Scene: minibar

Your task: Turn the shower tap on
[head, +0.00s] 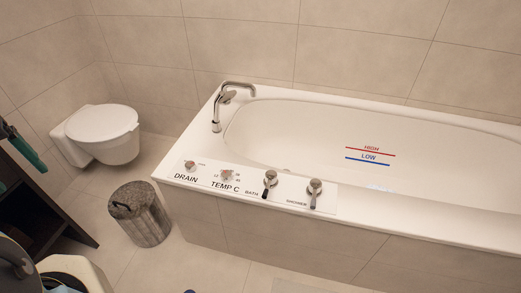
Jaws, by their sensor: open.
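The shower tap (315,187) is a metal knob with a dark lever pointing toward the bath's front edge. It stands at the right end of a white control panel (214,183) on the bath rim, beside the label SHOWER. A similar bath tap (270,179) stands just left of it, beside the label BATH. The temperature knob (226,175) and the drain knob (190,165) are further left. My gripper is not in view. Nothing touches the shower tap.
The white bathtub (400,211) has a curved metal spout (216,115) at its left end. A toilet (104,132) and a grey bin (141,216) stand to the left. A dark shelf (30,205) is at the left edge. Tiled floor in front of the bath looks mostly clear.

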